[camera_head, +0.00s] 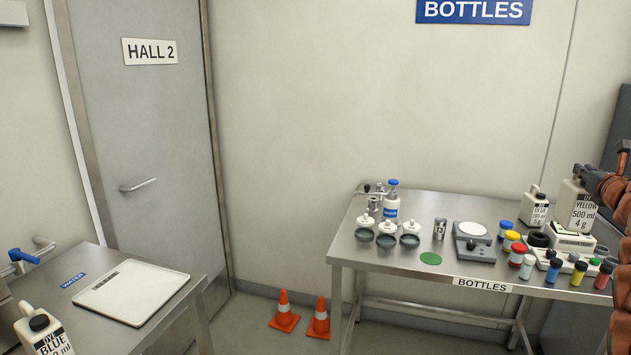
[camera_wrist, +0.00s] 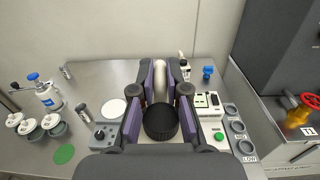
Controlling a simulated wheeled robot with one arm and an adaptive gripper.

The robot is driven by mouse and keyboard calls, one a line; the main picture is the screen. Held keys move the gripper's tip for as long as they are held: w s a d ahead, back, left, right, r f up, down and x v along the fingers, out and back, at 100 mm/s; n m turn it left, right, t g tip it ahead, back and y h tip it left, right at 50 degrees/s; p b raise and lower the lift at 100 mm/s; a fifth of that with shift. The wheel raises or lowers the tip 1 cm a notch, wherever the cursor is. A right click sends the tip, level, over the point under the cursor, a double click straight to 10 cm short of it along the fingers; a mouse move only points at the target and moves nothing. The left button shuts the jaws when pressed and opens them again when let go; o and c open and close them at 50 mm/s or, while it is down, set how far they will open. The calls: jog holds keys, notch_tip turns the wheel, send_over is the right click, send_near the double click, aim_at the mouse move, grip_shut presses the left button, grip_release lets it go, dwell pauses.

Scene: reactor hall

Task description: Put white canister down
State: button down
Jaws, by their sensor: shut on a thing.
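The white canister (camera_head: 577,206), labelled DYE YELLOW 500 ml 4 g, is upright at the right end of the BOTTLES table (camera_head: 345,243). My gripper (camera_head: 588,178) reaches in from the right edge and is shut on its top. In the wrist view my gripper (camera_wrist: 160,85) has its purple-padded fingers on both sides of the white handle, with the black cap (camera_wrist: 160,122) between them. The canister's base is hidden behind a white device, so I cannot tell whether it touches the table.
A white tray (camera_head: 132,292) lies on the WATER table. Cones (camera_head: 284,312) stand between the tables.

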jog(key=shift+a, duration=0.2)
jog(key=shift+w+a+f+y, duration=0.3)
jog(key=shift+w+a+f, duration=0.1)
jog(key=shift+w+a, duration=0.35)
jog(key=w+a+f+n+y, duration=0.1)
jog(key=w+a+f, duration=0.3)
jog(key=a, duration=0.5)
jog(key=w+a+f+n+y, duration=0.1)
jog(key=w+a+f+y, duration=0.2)
jog(key=a, duration=0.6)
jog(key=w+a+f+n, duration=0.1)
jog(key=w+a+f, duration=0.35)
jog(key=a, duration=0.55)
jog(key=s+a+f+n+y+p, duration=0.1)
jog(key=a+f, duration=0.4)
jog(key=a, duration=0.9)
jog(key=s+a+r, duration=0.1)
jog(key=s+a, duration=0.4)
jog(key=a, duration=0.3)
jog(key=shift+s+a+t, duration=0.15)
jog(key=shift+s+t, duration=0.1)
jog(key=shift+t, duration=0.15)
